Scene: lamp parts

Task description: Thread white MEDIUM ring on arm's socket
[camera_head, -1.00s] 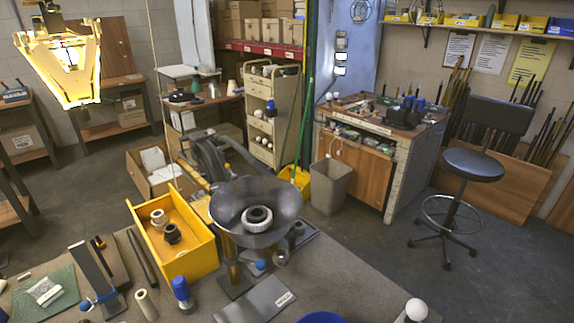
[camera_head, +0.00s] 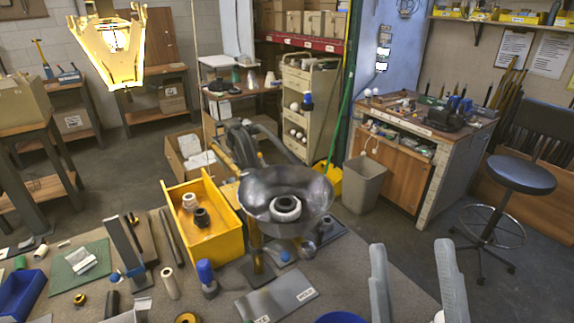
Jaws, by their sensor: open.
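My gripper (camera_head: 411,246) shows at the lower right as two upright grey fingers, wide apart with nothing between them. The metal lamp shade (camera_head: 262,184) faces up like a bowl, left of my gripper and apart from it. In its middle sits a white ring (camera_head: 287,204) with black at its centre and below it; I cannot tell whether this black part is the arm's socket. Another white ring-like part (camera_head: 190,201) lies in the yellow bin (camera_head: 226,248), beside a black one (camera_head: 201,218). I cannot tell which white ring is the medium one.
The worktable (camera_head: 352,262) holds a blue-capped part (camera_head: 206,277), a grey plate (camera_head: 278,297), a pale tube (camera_head: 170,283) and a blue bowl (camera_head: 340,317) close to my gripper. A lit yellow lamp (camera_head: 112,45) hangs at upper left. A stool (camera_head: 520,175) stands right.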

